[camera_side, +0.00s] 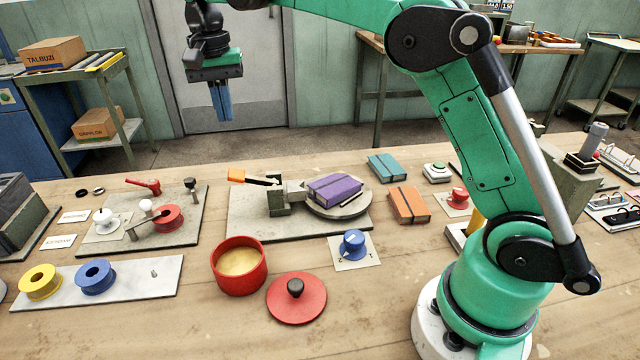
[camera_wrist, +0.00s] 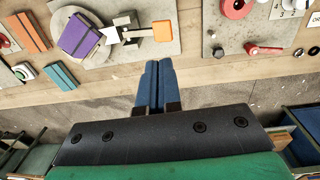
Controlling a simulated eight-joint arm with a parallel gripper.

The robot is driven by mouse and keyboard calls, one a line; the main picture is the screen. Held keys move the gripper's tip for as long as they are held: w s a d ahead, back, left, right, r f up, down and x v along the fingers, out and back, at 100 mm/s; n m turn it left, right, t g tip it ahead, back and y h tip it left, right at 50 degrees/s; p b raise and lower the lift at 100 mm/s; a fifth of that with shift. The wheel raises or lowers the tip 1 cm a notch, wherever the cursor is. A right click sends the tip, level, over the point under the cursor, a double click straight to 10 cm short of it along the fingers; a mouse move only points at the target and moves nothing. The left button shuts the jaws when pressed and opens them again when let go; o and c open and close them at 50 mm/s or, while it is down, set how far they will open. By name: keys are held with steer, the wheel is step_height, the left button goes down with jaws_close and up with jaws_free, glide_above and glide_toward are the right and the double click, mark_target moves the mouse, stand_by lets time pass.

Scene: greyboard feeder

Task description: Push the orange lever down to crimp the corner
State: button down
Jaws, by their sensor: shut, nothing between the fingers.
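The orange lever (camera_side: 237,175) is a black arm with an orange end. It sticks out to the left from a grey post on a grey plate (camera_side: 245,215). A purple box (camera_side: 334,188) lies on the round turntable (camera_side: 340,209) beside the post. In the wrist view the orange lever end (camera_wrist: 162,31) points right, above the fingertips in the picture. My gripper (camera_side: 222,118) hangs high beyond the back edge of the bench, fingers down and shut with nothing between them. The blue fingers (camera_wrist: 152,66) show together in the wrist view. Nothing touches the lever.
A red pot (camera_side: 238,280), its red lid (camera_side: 297,308) and a blue knob (camera_side: 354,244) stand in front of the plate. Orange (camera_side: 409,205) and teal (camera_side: 385,167) boxes lie to its right. A red-handled fixture (camera_side: 190,225) stands left. Space above the lever is clear.

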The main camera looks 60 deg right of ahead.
steer(key=shift+s+d+r, duration=0.1)
steer(key=shift+r, duration=1.05)
steer(key=s+f+n+t, duration=0.3)
steer(key=s+f+n, duration=0.1)
steer(key=s, duration=0.4)
steer(key=s+f+n+t, duration=0.4)
steer(key=s+n, duration=0.1)
steer(key=s, duration=0.3)
steer(key=shift+s+a, duration=0.15)
steer(key=shift+a, duration=0.15)
